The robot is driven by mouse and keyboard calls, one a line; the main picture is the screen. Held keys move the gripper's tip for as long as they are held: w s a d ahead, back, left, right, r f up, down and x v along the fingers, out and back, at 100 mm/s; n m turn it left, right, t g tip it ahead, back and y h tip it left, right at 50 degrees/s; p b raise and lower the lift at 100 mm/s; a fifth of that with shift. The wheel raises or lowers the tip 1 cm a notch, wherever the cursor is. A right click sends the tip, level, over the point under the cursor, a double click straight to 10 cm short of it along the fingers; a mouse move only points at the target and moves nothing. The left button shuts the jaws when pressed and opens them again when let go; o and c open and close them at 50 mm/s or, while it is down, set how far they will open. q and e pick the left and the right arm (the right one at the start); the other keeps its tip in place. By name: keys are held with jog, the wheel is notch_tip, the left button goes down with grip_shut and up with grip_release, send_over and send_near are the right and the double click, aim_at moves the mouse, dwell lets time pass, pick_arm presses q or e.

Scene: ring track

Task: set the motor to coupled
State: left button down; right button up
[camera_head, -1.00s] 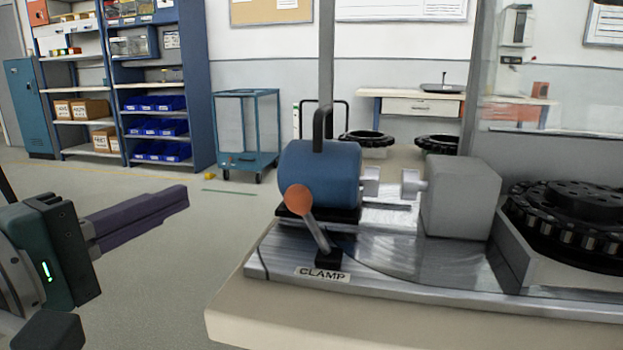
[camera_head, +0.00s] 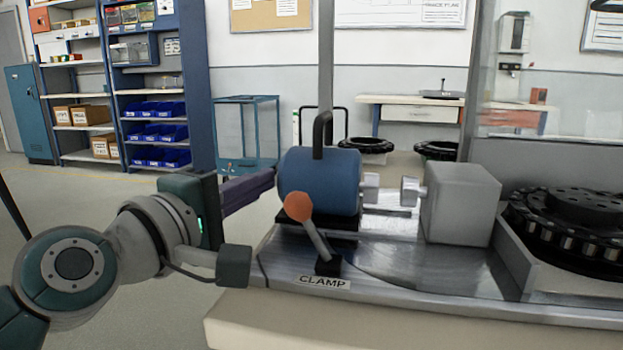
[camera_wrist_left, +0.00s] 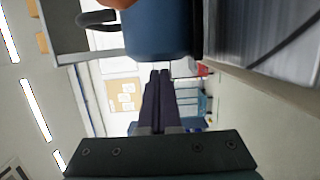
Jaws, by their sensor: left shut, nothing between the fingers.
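The blue motor (camera_head: 325,182) sits on a black slide on the metal bench plate, its black handle on top. Its shaft half (camera_head: 371,187) faces the half (camera_head: 410,190) on the grey block (camera_head: 460,203), with a gap between them. The clamp lever (camera_head: 315,233) has an orange knob (camera_head: 298,206) and leans left from a black base above the CLAMP label. My left gripper (camera_head: 272,178) is shut and empty, its fingertips close to the motor's left side; I cannot tell if they touch. The left wrist view shows its purple fingers (camera_wrist_left: 158,75) near the motor (camera_wrist_left: 157,30).
A black ring track (camera_head: 570,215) lies in a grey tray at the right. A thin post (camera_head: 326,60) rises behind the motor. A blue cart (camera_head: 247,130) and shelves stand behind. The floor to the left is open.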

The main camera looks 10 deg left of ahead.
aim_at(281, 188)
pick_arm(q)
jog(key=shift+d, duration=0.2)
jog(key=d+p, duration=0.1)
jog(key=d, duration=0.1)
jog(key=shift+d+r, duration=0.15)
jog(key=shift+d, duration=0.45)
